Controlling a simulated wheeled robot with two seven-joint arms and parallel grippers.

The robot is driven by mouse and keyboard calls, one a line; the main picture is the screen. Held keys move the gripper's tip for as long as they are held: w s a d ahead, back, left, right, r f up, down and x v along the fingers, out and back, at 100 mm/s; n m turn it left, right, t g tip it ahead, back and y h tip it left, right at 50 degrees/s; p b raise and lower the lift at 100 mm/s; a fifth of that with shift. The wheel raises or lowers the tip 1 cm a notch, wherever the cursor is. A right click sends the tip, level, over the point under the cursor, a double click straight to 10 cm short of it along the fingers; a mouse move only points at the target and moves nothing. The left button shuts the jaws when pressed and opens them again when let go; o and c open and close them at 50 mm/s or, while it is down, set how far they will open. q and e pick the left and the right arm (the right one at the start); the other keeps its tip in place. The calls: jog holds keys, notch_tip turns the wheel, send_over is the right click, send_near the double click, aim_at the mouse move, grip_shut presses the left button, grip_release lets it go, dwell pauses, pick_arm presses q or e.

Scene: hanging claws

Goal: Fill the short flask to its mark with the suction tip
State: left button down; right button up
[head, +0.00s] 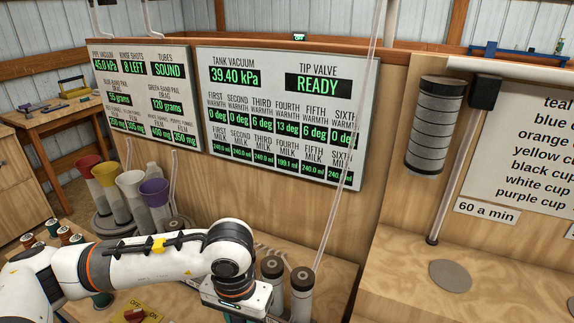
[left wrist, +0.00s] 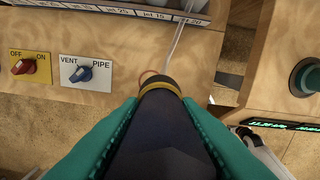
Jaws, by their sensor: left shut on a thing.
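My left gripper (left wrist: 161,108) is shut around a dark tapered cylinder (left wrist: 162,135) with a yellow ring near its end; its teal fingers press both sides. A clear tube runs up from near the cylinder's end. I cannot tell whether this is the suction tip. In the head view my left arm crosses the lower left, and its gripper (head: 236,317) is mostly cut off by the bottom edge. The board (head: 283,110) reads tank vacuum 39.40 kPa and tip valve READY. I cannot make out the short flask or its mark. My right gripper is not in view.
Grey cylinders with dark tops (head: 302,280) stand just right of my left wrist. Coloured funnels (head: 130,184) stand behind the arm. A red OFF/ON knob (left wrist: 27,67) and a blue VENT/PIPE knob (left wrist: 82,74) sit on the bench.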

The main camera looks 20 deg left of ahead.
pick_arm(q)
notch_tip(320, 180, up, 7)
jog(key=shift+r+p, duration=0.1)
jog(key=shift+p, duration=1.15)
